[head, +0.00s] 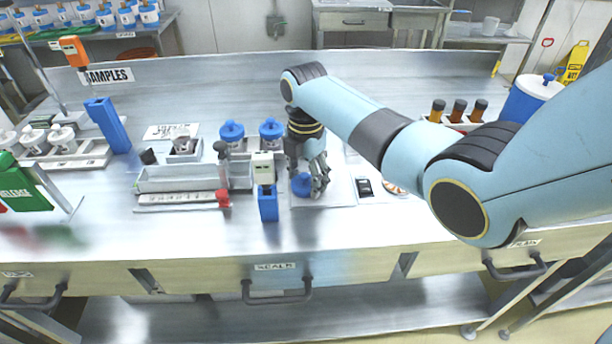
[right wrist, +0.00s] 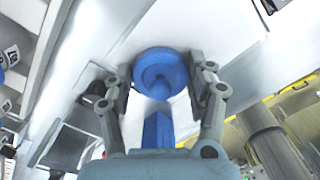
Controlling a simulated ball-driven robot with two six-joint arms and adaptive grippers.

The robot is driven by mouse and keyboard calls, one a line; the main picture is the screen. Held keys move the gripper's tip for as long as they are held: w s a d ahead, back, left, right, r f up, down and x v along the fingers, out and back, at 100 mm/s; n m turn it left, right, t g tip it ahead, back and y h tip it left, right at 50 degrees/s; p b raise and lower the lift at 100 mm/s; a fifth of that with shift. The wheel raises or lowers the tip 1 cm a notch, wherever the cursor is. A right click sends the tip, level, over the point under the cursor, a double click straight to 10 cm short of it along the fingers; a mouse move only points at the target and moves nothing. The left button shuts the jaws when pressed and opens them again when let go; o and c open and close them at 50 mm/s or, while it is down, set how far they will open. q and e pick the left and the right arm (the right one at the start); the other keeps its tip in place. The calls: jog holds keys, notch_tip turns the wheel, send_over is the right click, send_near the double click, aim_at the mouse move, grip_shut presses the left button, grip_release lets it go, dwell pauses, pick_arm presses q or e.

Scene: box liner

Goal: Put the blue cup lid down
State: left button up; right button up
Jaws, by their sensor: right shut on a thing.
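The blue cup lid (head: 302,184) is between the fingers of my right gripper (head: 313,183), low over a white mat (head: 335,192) on the steel bench. In the right wrist view the lid (right wrist: 160,72) is round and blue, held between the two fingers of the right gripper (right wrist: 162,85). I cannot tell whether the lid touches the mat. Two white cups with blue lids (head: 232,132) (head: 271,131) stand behind the gripper. My left gripper is not in view.
A grey tray (head: 180,180) lies further left. A black device (head: 364,187) lies to the right. Brown-filled vials (head: 459,110) stand in a rack at back right. The bench front is mostly clear.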

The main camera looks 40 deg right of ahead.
aim_at(306, 174)
jog(key=shift+f, duration=0.2)
jog(key=o, duration=0.7)
jog(key=shift+r, duration=0.15)
notch_tip(306, 174, up, 12)
dwell(0.6)
